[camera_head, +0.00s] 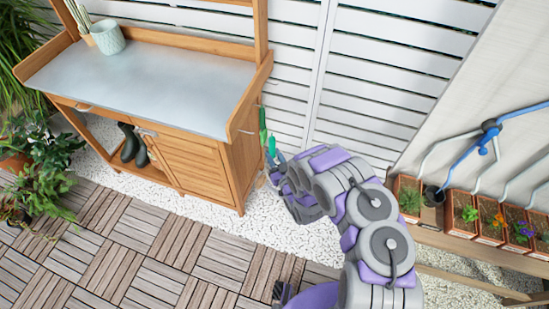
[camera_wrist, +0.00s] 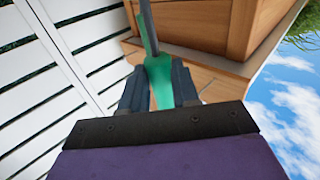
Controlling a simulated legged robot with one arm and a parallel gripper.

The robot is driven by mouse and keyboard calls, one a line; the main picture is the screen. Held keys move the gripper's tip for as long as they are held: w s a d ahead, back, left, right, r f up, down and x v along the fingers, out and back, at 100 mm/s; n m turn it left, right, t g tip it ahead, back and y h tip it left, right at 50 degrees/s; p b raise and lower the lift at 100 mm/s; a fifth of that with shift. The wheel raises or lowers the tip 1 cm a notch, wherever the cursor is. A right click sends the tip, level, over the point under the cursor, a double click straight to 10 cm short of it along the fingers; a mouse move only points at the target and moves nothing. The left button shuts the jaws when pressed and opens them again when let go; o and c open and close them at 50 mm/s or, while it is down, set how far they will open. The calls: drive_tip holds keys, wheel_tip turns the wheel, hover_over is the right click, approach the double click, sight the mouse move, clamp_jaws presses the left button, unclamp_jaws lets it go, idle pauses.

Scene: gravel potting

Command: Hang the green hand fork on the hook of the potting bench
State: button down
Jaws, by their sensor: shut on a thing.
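My gripper (camera_wrist: 160,88) is shut on the green hand fork (camera_wrist: 160,72), with the green handle between its two dark fingers. The fork's grey shaft runs up out of the wrist view, and its tines are out of sight there. In the head view my gripper (camera_head: 275,172) is beside the right end of the potting bench (camera_head: 228,165), partly hidden by my arm. A green handle (camera_head: 272,146) shows just above it. Another green handle (camera_head: 262,120) stands a little higher by the bench's side. I cannot make out the hook clearly.
A white slatted fence (camera_head: 290,75) stands close behind. A light pot (camera_head: 108,37) is on the bench top, and dark boots (camera_head: 133,146) stand on its lower shelf. Planter boxes (camera_head: 462,213) line a wooden ledge at right. White gravel (camera_head: 260,228) and decking (camera_head: 130,235) lie clear in front.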

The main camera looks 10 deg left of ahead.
drive_tip(key=a+f, duration=0.1)
drive_tip(key=a, duration=0.8)
drive_tip(key=shift+w+f, duration=0.3)
drive_tip(key=shift+w, duration=0.05)
idle(0.8)
drive_tip(key=shift+d, duration=0.25)
drive_tip(key=c, duration=0.8)
unclamp_jaws()
drive_tip(key=shift+o, duration=0.2)
drive_tip(key=shift+s, duration=0.1)
